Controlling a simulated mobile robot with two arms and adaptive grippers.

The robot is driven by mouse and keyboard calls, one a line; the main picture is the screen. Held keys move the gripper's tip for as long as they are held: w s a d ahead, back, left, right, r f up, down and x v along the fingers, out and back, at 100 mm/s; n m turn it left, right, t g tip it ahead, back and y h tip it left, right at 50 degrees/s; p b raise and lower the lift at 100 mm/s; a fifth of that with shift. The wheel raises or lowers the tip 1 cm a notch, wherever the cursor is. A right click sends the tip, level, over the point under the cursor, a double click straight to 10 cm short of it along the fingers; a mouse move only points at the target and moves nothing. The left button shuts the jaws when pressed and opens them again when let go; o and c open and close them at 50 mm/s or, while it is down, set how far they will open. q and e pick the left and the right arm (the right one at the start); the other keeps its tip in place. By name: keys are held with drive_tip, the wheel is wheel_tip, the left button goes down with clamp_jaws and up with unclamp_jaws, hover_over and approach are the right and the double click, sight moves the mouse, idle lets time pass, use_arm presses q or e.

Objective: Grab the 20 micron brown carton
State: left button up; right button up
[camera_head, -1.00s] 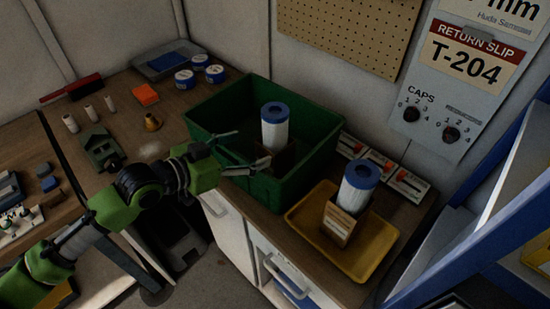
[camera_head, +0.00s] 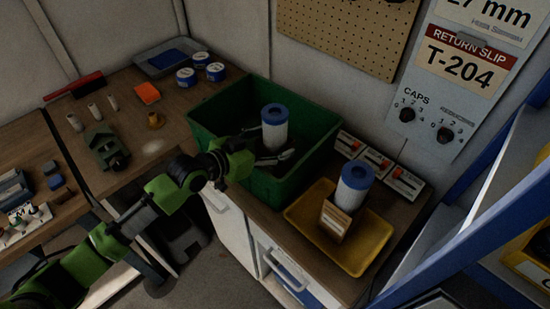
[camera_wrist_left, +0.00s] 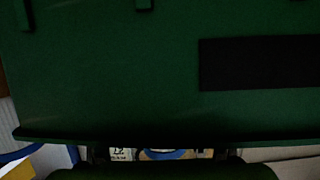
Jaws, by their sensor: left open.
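A brown carton (camera_head: 335,219) stands in the yellow tray (camera_head: 352,262) with a white, blue-capped filter (camera_head: 355,187) rising out of it. Another white, blue-capped filter (camera_head: 274,127) stands in the green bin (camera_head: 222,110); the brown carton around its base is mostly hidden behind my gripper. I cannot read a micron marking on either carton. My left gripper (camera_head: 273,147) is open over the bin, fingers close to that filter's lower part; contact is unclear. The left wrist view shows mostly dark green surface, with a blue ring (camera_wrist_left: 170,154) at the bottom edge. My right gripper is out of view.
Several switch boxes (camera_head: 378,163) line the counter behind the yellow tray. A blue-framed shelf (camera_head: 480,190) stands at right. White-and-blue rolls (camera_head: 187,77), an orange block (camera_head: 147,93) and a green device (camera_head: 107,147) lie on the left counter.

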use_arm(q)
drive_tip(key=c, duration=1.5)
drive_tip(key=shift+r, duration=0.1)
